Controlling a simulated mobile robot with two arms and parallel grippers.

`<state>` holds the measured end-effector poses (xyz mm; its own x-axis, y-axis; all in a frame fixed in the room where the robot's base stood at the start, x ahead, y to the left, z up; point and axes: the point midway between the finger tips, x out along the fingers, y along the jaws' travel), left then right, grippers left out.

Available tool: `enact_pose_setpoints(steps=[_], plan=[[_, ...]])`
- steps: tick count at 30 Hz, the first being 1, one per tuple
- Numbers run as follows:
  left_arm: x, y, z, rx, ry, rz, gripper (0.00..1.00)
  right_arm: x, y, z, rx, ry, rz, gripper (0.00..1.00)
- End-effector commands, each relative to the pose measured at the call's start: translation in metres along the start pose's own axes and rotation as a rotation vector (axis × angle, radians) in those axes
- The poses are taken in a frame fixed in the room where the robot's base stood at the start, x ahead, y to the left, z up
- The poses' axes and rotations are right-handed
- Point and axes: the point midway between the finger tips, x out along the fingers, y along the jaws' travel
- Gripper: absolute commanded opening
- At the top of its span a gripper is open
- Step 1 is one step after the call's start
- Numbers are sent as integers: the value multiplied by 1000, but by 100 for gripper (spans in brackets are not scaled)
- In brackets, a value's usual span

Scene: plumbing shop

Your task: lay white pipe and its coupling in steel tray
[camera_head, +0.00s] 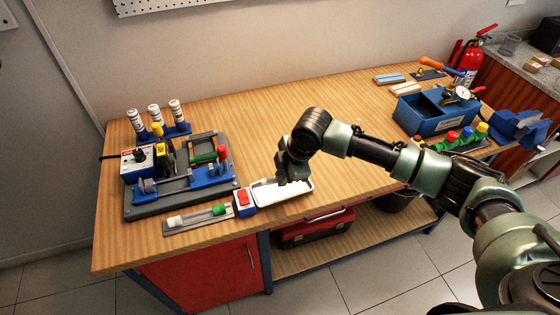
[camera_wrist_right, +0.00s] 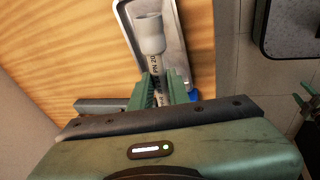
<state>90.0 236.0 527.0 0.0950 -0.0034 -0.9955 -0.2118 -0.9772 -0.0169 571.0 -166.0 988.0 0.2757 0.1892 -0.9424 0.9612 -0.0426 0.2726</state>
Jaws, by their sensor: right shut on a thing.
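The steel tray (camera_head: 304,190) lies at the front edge of the workbench. The right wrist view shows part of it (camera_wrist_right: 181,48). My right gripper (camera_head: 284,178) is over the tray in the head view. In the right wrist view its green fingers (camera_wrist_right: 160,90) are shut on the white pipe (camera_wrist_right: 155,67), which bears dark "PN 20" print. The wider white coupling (camera_wrist_right: 149,33) sits on the pipe's far end, over the tray. I cannot tell whether pipe or coupling touches the tray. In the head view my gripper hides most of the pipe. My left gripper is out of view.
Left of the tray are a blue box with a red button (camera_head: 243,199) and a grey strip (camera_head: 192,220) holding white and green pieces. A grey-blue fixture (camera_head: 180,194) stands behind them. A blue bin (camera_head: 420,124) is at right. The bench middle is clear.

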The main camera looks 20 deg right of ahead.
Motion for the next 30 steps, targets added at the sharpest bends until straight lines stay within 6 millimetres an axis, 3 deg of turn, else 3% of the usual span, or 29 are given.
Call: enact_pose_setpoints(steps=[3,7,14,30], plan=[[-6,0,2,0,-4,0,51,-6,17,-3,-83,24,0,0],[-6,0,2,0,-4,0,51,-6,22,-4,-122,35,-2,0],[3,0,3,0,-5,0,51,2,20,-2,-129,36,-2,0],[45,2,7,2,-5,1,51,40,8,6,-128,35,-2,0]])
